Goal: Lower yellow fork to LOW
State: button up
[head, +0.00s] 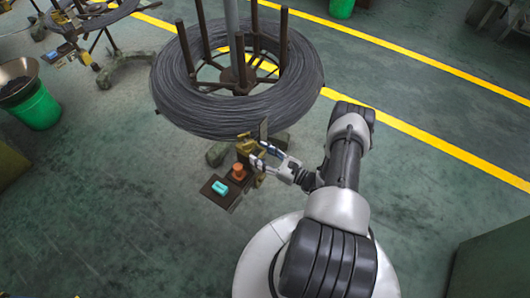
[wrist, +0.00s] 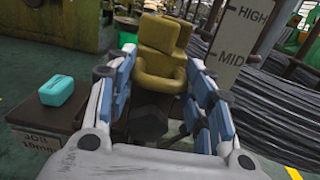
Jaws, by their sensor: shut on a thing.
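The yellow fork (head: 246,152) is on a small stand beside the wire coil. In the wrist view the yellow fork (wrist: 160,65) sits upright between my fingers. My gripper (head: 262,164) reaches it from the right; in the wrist view my gripper (wrist: 161,78) has blue-padded fingers on both sides of the fork, shut on it. A pale scale plate (wrist: 238,32) behind and right of the fork reads HIGH at the top and MID below. The LOW mark is not visible; the lower plate is hidden.
A large wire coil (head: 178,95) on a reel stands close behind the fork. A dark plate (head: 212,195) in front bears a cyan box (head: 219,188) and an orange part (head: 238,172). A green bucket (head: 40,110) stands far left. The floor in front is clear.

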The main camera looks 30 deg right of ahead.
jog(key=o, duration=1.3)
jog(key=shift+f, duration=0.35)
jog(key=shift+s+d+f+h, duration=0.1)
jog(key=shift+s+d+h, duration=0.1)
jog(key=shift+s+h, duration=0.15)
jog(key=v, duration=1.1)
jog(key=shift+s+d+r, duration=0.1)
jog(key=shift+r, duration=0.25)
